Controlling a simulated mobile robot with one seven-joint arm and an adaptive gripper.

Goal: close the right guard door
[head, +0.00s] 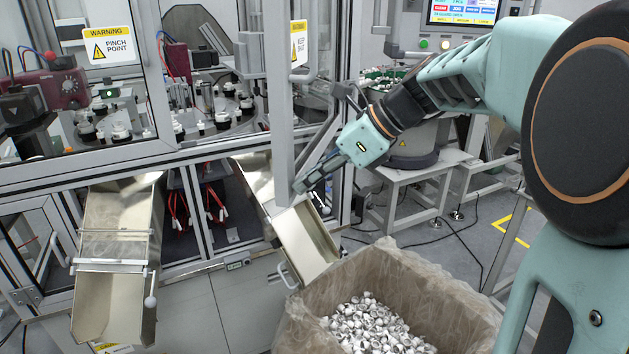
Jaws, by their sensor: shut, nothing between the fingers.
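The right guard door (280,110) is a clear panel in a grey metal frame. I see it nearly edge-on in the head view, standing open and swung out from the machine. It carries a yellow and white warning sign (298,45) and a grey handle on its upper part. My gripper (299,187) is shut and empty, reaching in from the right. Its fingertips are at the lower corner of the door frame; I cannot tell whether they touch it. The machine opening left of the door shows the inner fixtures.
The left guard door (110,62) bears a pinch point sign. Below are a left metal chute (115,220) and a right chute (306,238), which lies just under my gripper. A lined bin (420,275) of caps stands in front. A feeder stand (405,175) is behind my arm.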

